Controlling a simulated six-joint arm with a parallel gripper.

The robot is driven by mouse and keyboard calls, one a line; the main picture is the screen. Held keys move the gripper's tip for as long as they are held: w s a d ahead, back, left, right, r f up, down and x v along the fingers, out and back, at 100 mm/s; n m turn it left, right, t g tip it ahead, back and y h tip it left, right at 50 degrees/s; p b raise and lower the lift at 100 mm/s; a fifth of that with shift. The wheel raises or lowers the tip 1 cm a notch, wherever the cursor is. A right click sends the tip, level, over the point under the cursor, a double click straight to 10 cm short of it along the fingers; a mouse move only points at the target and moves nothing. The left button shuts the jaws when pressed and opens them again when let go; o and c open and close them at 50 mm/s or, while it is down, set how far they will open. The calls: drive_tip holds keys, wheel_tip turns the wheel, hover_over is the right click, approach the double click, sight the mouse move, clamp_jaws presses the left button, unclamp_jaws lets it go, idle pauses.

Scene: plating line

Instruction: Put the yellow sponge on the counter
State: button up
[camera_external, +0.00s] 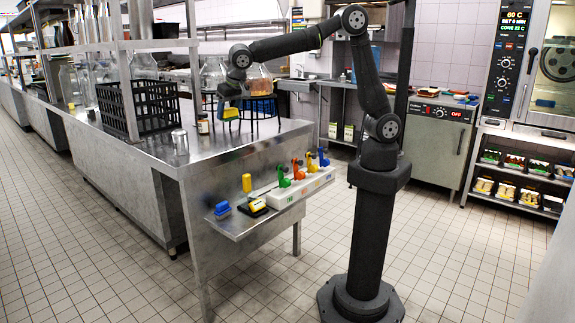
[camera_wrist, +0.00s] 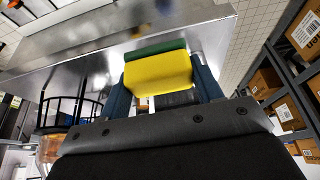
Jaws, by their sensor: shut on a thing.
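The yellow sponge (camera_wrist: 158,74) has a green layer along one face. My gripper (camera_wrist: 165,88) is shut on it, with a blue finger on each side of it in the wrist view. In the external view the yellow sponge (camera_external: 231,113) hangs under my gripper (camera_external: 231,106), over the steel counter (camera_external: 222,148) near the round black rack. The gap between sponge and counter is hard to judge. In the wrist view the counter (camera_wrist: 75,75) shows beyond the sponge.
A black wire rack (camera_external: 252,121) with glass jars stands right beside my gripper. A black crate (camera_external: 138,106), a small amber jar (camera_external: 203,124) and a metal shaker (camera_external: 180,142) stand to the left. The counter front is clear; a lower shelf (camera_external: 240,227) holds several tools.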

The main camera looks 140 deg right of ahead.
drive_tip(key=s+d+n+t, duration=0.1)
drive_tip(key=s+d+n, duration=0.1)
drive_tip(key=s+d, duration=0.85)
drive_tip(key=s+d+n+t, duration=0.1)
drive_tip(key=s+d+n, duration=0.1)
drive_tip(key=s+d, duration=0.85)
drive_tip(key=w+f, duration=0.3)
drive_tip(key=f, duration=0.1)
drive_tip(key=w+a+f, duration=0.1)
drive_tip(key=w+f, duration=0.2)
drive_tip(key=f, duration=0.1)
drive_tip(key=w+a+f, duration=0.1)
drive_tip(key=w+f, duration=0.2)
drive_tip(key=f, duration=0.1)
drive_tip(key=shift+a, duration=0.2)
drive_tip(key=shift+f, duration=1.9)
drive_tip(key=shift+f, duration=0.1)
drive_tip(key=o, duration=0.9)
drive_tip(key=shift+o, duration=0.2)
